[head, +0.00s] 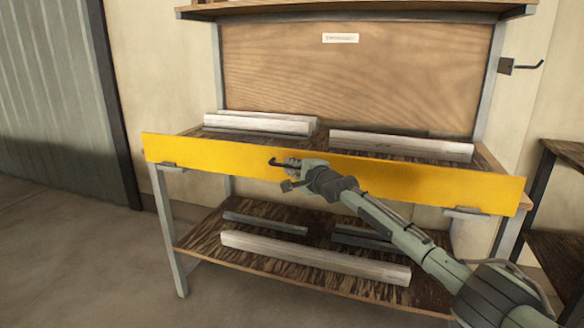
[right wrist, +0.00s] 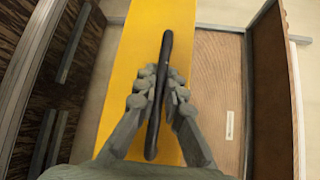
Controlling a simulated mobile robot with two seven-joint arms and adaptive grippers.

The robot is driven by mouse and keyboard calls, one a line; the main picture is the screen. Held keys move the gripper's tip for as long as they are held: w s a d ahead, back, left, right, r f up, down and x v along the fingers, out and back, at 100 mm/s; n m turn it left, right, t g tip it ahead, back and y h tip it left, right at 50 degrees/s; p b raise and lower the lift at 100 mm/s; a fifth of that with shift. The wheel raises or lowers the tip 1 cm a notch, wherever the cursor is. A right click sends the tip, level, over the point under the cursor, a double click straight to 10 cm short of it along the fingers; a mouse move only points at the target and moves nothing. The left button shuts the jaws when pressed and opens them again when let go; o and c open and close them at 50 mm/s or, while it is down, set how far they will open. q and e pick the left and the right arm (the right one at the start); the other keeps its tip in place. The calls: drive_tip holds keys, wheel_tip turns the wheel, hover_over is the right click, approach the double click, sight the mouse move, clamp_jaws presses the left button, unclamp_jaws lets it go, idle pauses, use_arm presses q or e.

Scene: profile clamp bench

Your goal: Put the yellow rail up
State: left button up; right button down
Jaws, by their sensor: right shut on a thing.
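The yellow rail (head: 430,182) is a long flat board across the front of the bench, its broad face toward me. It hides the front edge of the bench top (head: 487,158), and its upper edge stands above that edge. My right gripper (head: 290,163) is at the rail's middle, shut on its dark handle (head: 274,161). In the right wrist view the fingers (right wrist: 158,85) close on both sides of the black handle (right wrist: 165,55), with the yellow rail (right wrist: 190,25) behind. My left gripper is not in view.
Pale profiles (head: 262,123) (head: 400,146) lie on the bench top behind the rail. A lower shelf (head: 205,235) holds more profiles (head: 315,258). Small brackets (head: 172,167) (head: 465,211) show below the rail near both ends. Another shelf unit (head: 565,150) stands at the right.

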drive_tip(key=c, duration=1.6)
unclamp_jaws()
drive_tip(key=shift+r, duration=0.1)
drive_tip(key=shift+s, duration=0.25)
drive_tip(key=v, duration=1.1)
drive_tip(key=shift+d, duration=0.3)
drive_tip(key=shift+s, duration=0.15)
drive_tip(key=s+d+f+n+g+h, duration=0.1)
drive_tip(key=s+d+f+n+h, duration=0.15)
drive_tip(key=s+f, duration=0.45)
drive_tip(key=s+d+f+n+g+h, duration=0.15)
drive_tip(key=s+d+f, duration=0.25)
drive_tip(key=f, duration=0.8)
drive_tip(key=s+d+f+n+g+h, duration=0.1)
drive_tip(key=s+d+f+n+g, duration=0.25)
drive_tip(key=f, duration=0.55)
drive_tip(key=s+d+f+n+g+h, duration=0.1)
drive_tip(key=s+d+f, duration=0.4)
drive_tip(key=s, duration=0.6)
drive_tip(key=s+d+f+n+g+h, duration=0.2)
drive_tip(key=s+d+f+n, duration=0.2)
drive_tip(key=s, duration=0.6)
drive_tip(key=s+d+f+n+g+h, duration=0.1)
drive_tip(key=s+d+f+n, duration=0.2)
drive_tip(key=s+d+f, duration=0.3)
drive_tip(key=s+f, duration=0.2)
drive_tip(key=s, duration=0.3)
drive_tip(key=shift+s+d+g, duration=0.3)
drive_tip(key=shift+d+g, duration=0.05)
drive_tip(key=shift+g, duration=0.05)
